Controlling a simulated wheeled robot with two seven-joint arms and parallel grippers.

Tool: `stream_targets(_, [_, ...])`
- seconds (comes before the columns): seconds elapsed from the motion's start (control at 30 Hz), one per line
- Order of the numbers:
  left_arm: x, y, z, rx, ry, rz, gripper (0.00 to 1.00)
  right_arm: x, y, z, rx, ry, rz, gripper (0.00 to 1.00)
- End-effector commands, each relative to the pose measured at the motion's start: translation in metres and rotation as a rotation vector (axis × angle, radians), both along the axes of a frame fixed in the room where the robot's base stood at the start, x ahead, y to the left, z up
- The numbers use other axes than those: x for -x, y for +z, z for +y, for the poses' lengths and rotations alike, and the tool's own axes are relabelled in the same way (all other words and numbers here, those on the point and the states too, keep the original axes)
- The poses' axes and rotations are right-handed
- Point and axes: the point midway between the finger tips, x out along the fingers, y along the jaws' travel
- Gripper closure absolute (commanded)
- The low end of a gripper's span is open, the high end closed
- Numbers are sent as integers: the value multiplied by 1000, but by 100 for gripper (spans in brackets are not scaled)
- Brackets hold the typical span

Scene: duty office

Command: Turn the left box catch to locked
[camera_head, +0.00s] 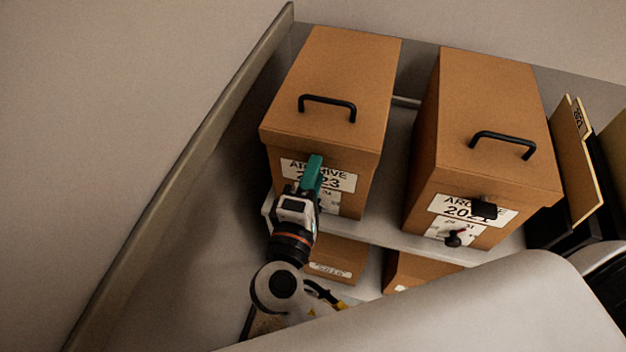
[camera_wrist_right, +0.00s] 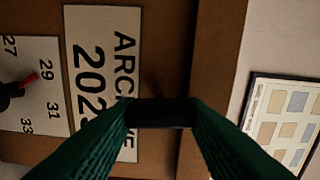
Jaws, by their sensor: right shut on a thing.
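The left archive box (camera_head: 337,80) is brown, has a black top handle and a white label (camera_wrist_right: 105,75) reading ARCHIVE 202-something. My right gripper (camera_head: 314,168) is at its front face, with green fingers over the label. In the wrist view, the two fingers of my right gripper (camera_wrist_right: 161,113) close on the black catch (camera_wrist_right: 160,112) at the label's edge, near the lid. The fingers hide most of the catch in the head view. A black knob with a red pointer (camera_wrist_right: 40,77) sits on a number scale beside the label. My left gripper is in neither view.
The right archive box (camera_head: 490,110) stands on the same shelf (camera_head: 400,235), with its black catch (camera_head: 484,208) and knob showing. Smaller brown boxes (camera_head: 338,258) sit below. Folders (camera_head: 577,160) stand at right. A shelf side panel (camera_head: 180,180) runs along the left.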

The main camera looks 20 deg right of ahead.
Motion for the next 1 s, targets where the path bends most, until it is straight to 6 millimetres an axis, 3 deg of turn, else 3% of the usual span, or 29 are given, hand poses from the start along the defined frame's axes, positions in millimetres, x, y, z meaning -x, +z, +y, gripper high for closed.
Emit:
stream_targets(0.73, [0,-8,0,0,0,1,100,0,-1,0,-74,-1,-45,85])
stream_targets(0.77, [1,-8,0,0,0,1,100,0,-1,0,-74,-1,-45,59])
stream_targets(0.8, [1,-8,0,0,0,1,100,0,-1,0,-74,-1,-45,52])
stream_targets(0.9, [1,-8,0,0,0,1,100,0,-1,0,-73,-1,-46,40])
stream_targets(1.0, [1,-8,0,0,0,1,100,0,-1,0,-72,0,-46,40])
